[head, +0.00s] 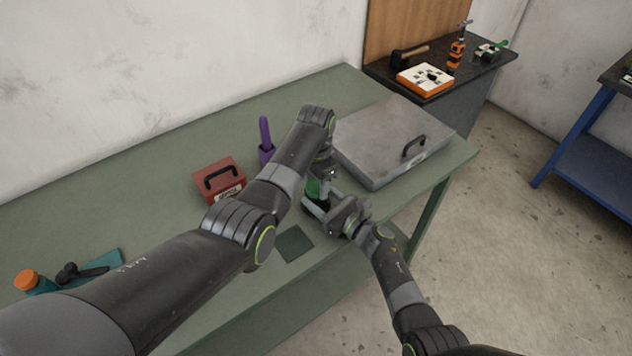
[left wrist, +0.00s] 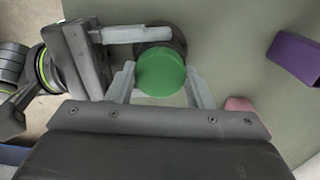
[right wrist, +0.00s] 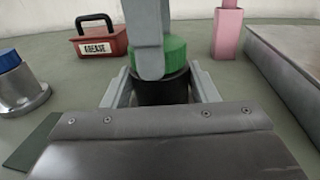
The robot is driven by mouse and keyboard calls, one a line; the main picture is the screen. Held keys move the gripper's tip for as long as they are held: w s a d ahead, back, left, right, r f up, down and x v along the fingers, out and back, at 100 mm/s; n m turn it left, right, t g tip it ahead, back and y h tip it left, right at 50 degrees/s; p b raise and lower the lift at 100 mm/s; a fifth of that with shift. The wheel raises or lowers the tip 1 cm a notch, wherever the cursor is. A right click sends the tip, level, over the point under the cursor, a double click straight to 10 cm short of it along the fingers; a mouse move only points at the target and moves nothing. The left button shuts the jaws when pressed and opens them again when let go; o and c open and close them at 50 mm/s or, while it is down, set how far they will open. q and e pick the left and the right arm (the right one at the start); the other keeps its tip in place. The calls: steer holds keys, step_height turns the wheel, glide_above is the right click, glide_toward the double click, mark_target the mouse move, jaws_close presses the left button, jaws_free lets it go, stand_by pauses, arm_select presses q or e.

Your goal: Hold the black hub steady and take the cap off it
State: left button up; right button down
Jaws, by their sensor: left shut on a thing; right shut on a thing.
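The green cap (left wrist: 161,73) sits on top of the black hub (right wrist: 162,90), which stands upright on the green bench. The cap also shows in the head view (head: 313,188), partly covered by my left arm. My left gripper (left wrist: 162,88) comes from above and is shut on the cap, one finger on each side. My right gripper (right wrist: 162,92) comes in low from the front and is shut on the hub's sides. In the right wrist view, a left finger hides part of the cap's front. I see no clear gap between cap and hub.
A red grease box (head: 219,180) and a purple item (head: 265,140) stand behind. A large grey case (head: 390,140) lies right of the hub. A dark mat (head: 294,244) lies in front. A blue-topped metal part (right wrist: 20,85) and a pink block (right wrist: 228,30) stand nearby.

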mark_target(316, 185)
arm_select(q)
steer(key=n, duration=0.3)
steer(key=shift+n, duration=0.4)
steer(key=n, duration=0.4)
steer(key=shift+n, duration=0.3)
steer(key=n, duration=0.7)
steer(key=shift+r+n, duration=0.1)
steer(key=shift+n, duration=0.2)
steer(key=shift+r, duration=0.25)
steer(key=shift+r, duration=0.85)
steer(key=shift+r, duration=2)
